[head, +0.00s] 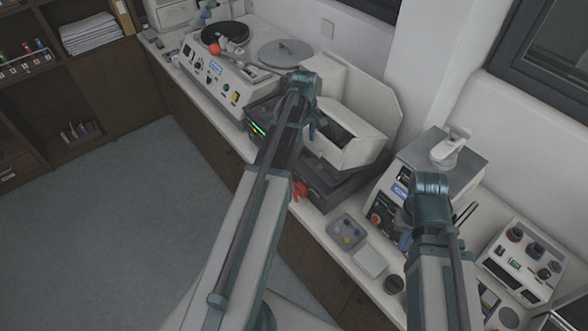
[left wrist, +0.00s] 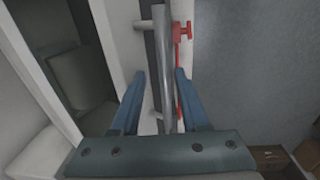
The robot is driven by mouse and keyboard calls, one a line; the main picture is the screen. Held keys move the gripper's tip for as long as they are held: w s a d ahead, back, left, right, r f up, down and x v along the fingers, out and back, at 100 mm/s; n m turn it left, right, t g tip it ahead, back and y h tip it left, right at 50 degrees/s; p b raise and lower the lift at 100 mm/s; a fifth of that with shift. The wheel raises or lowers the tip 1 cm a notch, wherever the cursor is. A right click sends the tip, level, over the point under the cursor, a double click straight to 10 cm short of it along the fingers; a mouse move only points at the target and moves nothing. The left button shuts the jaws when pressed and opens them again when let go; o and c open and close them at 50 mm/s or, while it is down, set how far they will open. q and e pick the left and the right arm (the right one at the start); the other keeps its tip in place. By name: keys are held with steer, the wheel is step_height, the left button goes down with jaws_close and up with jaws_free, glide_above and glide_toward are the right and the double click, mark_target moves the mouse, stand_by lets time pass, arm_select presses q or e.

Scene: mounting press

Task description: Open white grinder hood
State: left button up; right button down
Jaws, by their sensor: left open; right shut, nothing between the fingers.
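The white grinder hood (head: 362,152) sits on a dark machine base in the head view, with a dark window or opening in it. In the left wrist view its white frame (left wrist: 110,45) shows at left, with a grey bar handle (left wrist: 162,70) on short posts. My left gripper (left wrist: 160,85) is open, its blue fingers on either side of the bar; I cannot tell whether they touch it. In the head view the left gripper (head: 314,130) is at the hood's left side, partly hidden by my arm. My right gripper (head: 405,240) is shut and empty, mostly hidden behind its wrist.
Left of the hood stands a polisher with a dark disc (head: 225,32). To the right are a press (head: 455,150) and a control box (head: 522,262). A small grey tray (head: 348,233) lies on the bench front.

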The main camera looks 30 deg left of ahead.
arm_select(q)
steer(key=s+a+f+b, duration=0.2)
steer(key=s+f+b, duration=0.2)
steer(key=f+b, duration=0.3)
steer(key=shift+s+f+b, duration=0.3)
steer(key=shift+f+b, duration=0.05)
steer(key=shift+f, duration=0.55)
step_height(320, 180, up, 16)
steer(key=s+a+p, duration=0.1)
steer(key=s+p, duration=0.1)
steer(key=p, duration=1.3)
steer(key=shift+s+f+p, duration=0.15)
steer(key=shift+s+p, duration=0.2)
